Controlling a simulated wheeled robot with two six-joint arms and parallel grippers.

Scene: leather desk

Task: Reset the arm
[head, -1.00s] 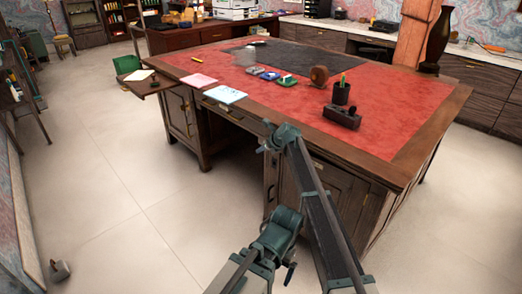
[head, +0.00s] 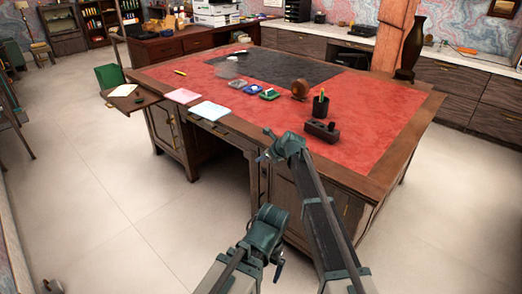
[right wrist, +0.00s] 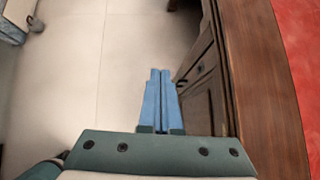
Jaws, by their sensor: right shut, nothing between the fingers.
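My right gripper (head: 263,157) is in front of the near edge of the desk (head: 348,176) in the head view. In the right wrist view its two blue fingers (right wrist: 160,72) lie together, shut and empty, with pale floor beyond them. They are apart from the desk, whose wooden edge (right wrist: 262,85) runs along the right side of that view. Parts of my arms rise from the bottom of the head view. My left gripper does not show.
The red desk top holds a dark block (head: 321,131), a pen cup (head: 320,106), a round brown object (head: 300,89) and papers (head: 209,111). A side leaf (head: 133,103) sticks out left. A green bin (head: 110,76) stands behind it. Floor at left is clear.

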